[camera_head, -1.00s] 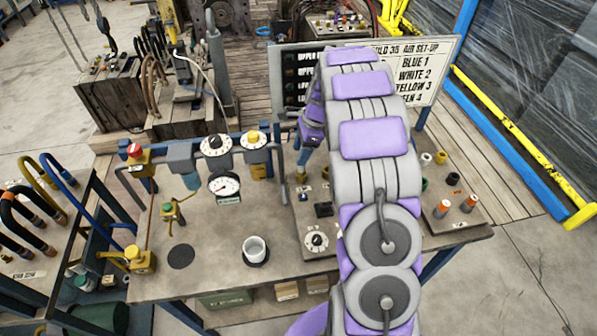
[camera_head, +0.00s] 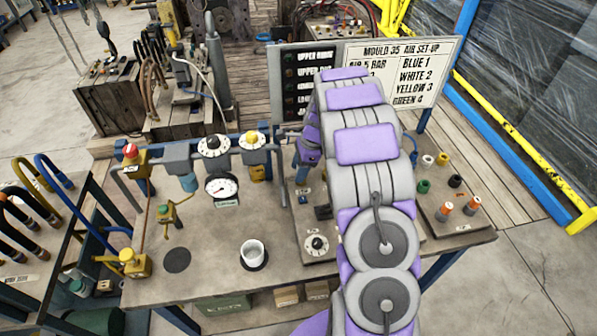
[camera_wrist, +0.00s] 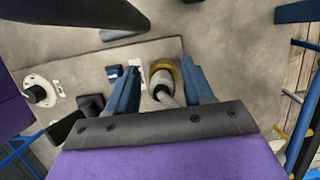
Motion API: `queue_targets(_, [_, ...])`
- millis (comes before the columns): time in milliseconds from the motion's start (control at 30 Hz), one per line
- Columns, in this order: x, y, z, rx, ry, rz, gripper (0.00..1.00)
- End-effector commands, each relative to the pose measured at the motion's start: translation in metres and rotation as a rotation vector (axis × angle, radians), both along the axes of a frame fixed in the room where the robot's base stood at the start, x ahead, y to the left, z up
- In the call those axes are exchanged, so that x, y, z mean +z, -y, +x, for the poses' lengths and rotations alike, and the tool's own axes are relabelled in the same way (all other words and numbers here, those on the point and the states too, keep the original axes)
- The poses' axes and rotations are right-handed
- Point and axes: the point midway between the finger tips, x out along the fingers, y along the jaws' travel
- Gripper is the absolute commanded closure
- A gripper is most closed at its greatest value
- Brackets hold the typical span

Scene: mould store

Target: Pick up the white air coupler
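In the wrist view, a whitish-grey fitting (camera_wrist: 161,79) with a grey stem and a brass-yellow collar sits on the panel; it looks like the white air coupler. My gripper (camera_wrist: 165,82) is open around it, one blue finger on each side. I cannot tell whether either finger touches it. In the head view my gripper (camera_head: 303,170) is over the back left of the panel, largely hidden by my arm, and the fitting cannot be made out clearly there. A separate white cap-like piece (camera_head: 427,160) stands at the panel's right.
Yellow (camera_head: 442,158), green (camera_head: 424,186) and orange-topped (camera_head: 445,208) fittings stand right of my arm. A dial (camera_head: 317,245), a white cup (camera_head: 253,252) and a gauge (camera_head: 221,187) are on the bench's left. A sign board (camera_head: 425,75) stands behind.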

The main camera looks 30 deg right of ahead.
Motion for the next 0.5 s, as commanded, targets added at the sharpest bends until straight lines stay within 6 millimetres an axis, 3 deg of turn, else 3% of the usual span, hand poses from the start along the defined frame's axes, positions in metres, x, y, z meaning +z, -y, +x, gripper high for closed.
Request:
queue_targets(67, [-0.0004, 0.0013, -0.0001, -0.001, 0.0, 0.001, 0.56])
queue_targets(500, [0.0008, -0.0048, 0.0003, -0.001, 0.001, -0.004, 0.99])
